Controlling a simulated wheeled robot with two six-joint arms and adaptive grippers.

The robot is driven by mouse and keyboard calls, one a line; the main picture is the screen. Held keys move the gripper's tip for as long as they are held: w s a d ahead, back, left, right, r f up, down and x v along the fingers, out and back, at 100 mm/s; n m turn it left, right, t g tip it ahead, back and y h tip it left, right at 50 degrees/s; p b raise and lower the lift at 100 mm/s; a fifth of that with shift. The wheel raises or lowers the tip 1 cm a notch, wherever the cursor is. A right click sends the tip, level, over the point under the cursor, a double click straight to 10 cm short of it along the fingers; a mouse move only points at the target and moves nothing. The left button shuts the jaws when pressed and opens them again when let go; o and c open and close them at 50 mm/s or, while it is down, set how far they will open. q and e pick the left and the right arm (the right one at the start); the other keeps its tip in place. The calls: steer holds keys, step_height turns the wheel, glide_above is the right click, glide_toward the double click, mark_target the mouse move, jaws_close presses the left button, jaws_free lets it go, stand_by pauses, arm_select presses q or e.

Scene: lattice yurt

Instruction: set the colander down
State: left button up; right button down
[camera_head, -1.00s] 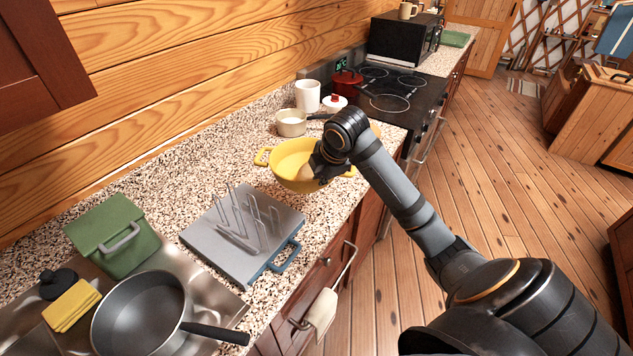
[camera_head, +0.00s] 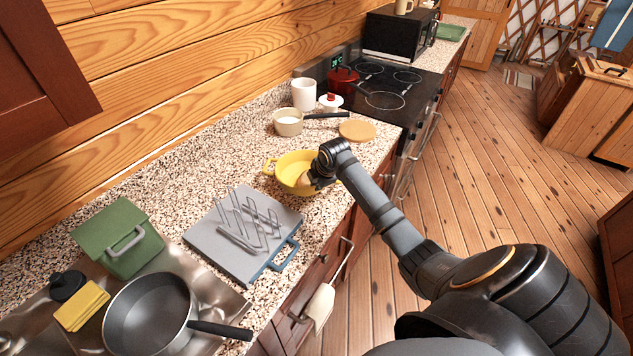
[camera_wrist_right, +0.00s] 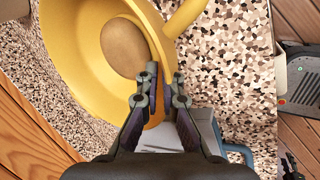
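The yellow colander (camera_head: 284,174) is at the counter's front edge, with a tan rounded item (camera_wrist_right: 127,46) in it. It looks roughly level and low over the granite; I cannot tell whether its base touches. It fills the upper left of the right wrist view (camera_wrist_right: 70,50). My right gripper (camera_head: 318,178) is at the colander's near right side. In the right wrist view, its fingers (camera_wrist_right: 159,85) stand on either side of the colander's rim and pinch it. My left gripper is not in view.
A grey rack on a board (camera_head: 212,248) lies nearer me. Behind the colander are a saucepan (camera_head: 288,124), a white mug (camera_head: 304,94) and a round wooden board (camera_head: 357,131). Bare granite (camera_head: 235,165) lies to the left. The stove (camera_head: 395,88) is beyond.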

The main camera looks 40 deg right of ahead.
steer(key=c, duration=1.5)
jaws_free()
steer(key=shift+s+r, duration=0.15)
steer(key=shift+r, duration=0.25)
steer(key=b+v, duration=0.2)
steer(key=v, duration=0.9)
steer(key=shift+r, duration=0.1)
steer(key=shift+s, duration=0.1)
